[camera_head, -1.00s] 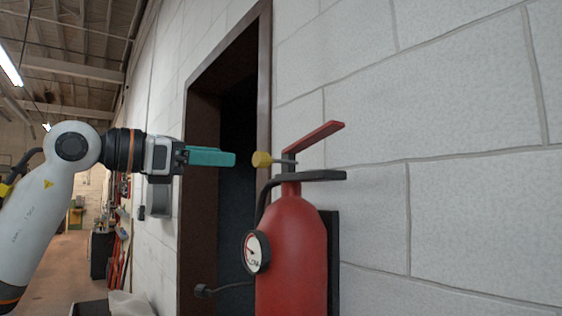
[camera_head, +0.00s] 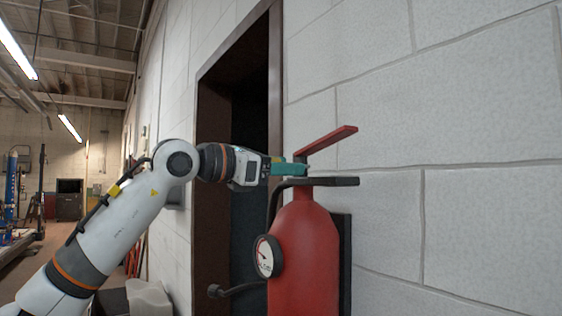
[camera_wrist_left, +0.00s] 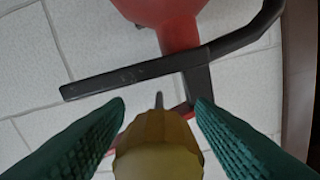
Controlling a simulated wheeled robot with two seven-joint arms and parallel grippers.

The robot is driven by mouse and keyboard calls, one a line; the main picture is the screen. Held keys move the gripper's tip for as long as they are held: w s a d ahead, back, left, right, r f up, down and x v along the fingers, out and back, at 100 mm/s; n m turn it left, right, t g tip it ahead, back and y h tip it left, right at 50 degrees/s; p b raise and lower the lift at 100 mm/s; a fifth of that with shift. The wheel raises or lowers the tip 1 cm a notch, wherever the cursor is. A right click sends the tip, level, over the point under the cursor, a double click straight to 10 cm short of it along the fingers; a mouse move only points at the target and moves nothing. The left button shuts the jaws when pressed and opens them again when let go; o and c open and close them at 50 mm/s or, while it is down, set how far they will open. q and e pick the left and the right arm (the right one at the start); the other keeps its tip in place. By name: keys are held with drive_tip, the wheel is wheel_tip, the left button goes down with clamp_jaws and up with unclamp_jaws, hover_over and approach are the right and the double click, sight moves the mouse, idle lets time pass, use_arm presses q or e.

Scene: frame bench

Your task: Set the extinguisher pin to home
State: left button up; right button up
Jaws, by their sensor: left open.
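A red fire extinguisher (camera_head: 304,252) with a round gauge and a red upper lever is mounted on the wall. Its yellow pin knob (camera_wrist_left: 158,145) shows large in the left wrist view, between the two green fingers. The pin's thin shaft runs toward the black handle (camera_wrist_left: 170,68). My left gripper (camera_head: 300,169) reaches the extinguisher's head from the left. Its fingers stand open on either side of the knob, with a visible gap on each side. In the head view the fingers hide the knob. My right gripper is not in view.
A white block wall (camera_head: 470,80) lies behind and right of the extinguisher. A dark doorway (camera_head: 250,115) opens behind my left arm. A black hose nozzle (camera_head: 214,291) sticks out left of the extinguisher. The space in front of the wall at right is clear.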

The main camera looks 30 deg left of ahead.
use_arm(q)
clamp_jaws()
drive_tip(key=shift+p+x, duration=0.4)
drive_tip(key=shift+x, duration=1.2)
drive_tip(key=shift+r, duration=0.1)
drive_tip(key=shift+c, duration=1.3)
unclamp_jaws()
drive_tip(key=shift+o, duration=1.3)
drive_tip(key=shift+w+d, duration=0.1)
drive_tip(key=shift+w, duration=0.1)
